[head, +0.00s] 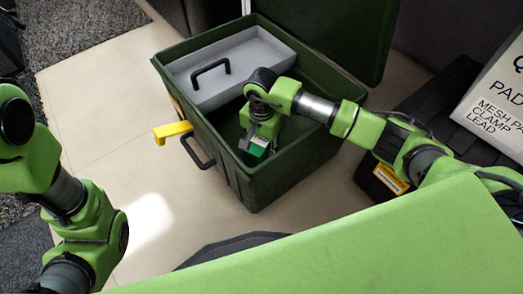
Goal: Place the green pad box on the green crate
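The green crate (270,188) stands open on the floor, with its lid (340,30) raised at the back. The small green pad box (258,147), with a white part, is at the tips of my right gripper (258,140), inside the crate's opening near the front wall. The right gripper points down and looks shut on the box; its fingers partly hide it. I cannot tell whether the box touches the crate's bottom. My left arm is at the left edge, but its gripper is not in view.
A grey tray (235,65) with a black handle fills the back left of the crate. A yellow latch (173,132) and a black handle (197,152) stick out from its front left side. A dark case (385,178) and a white sign (495,105) are at right. The left floor is clear.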

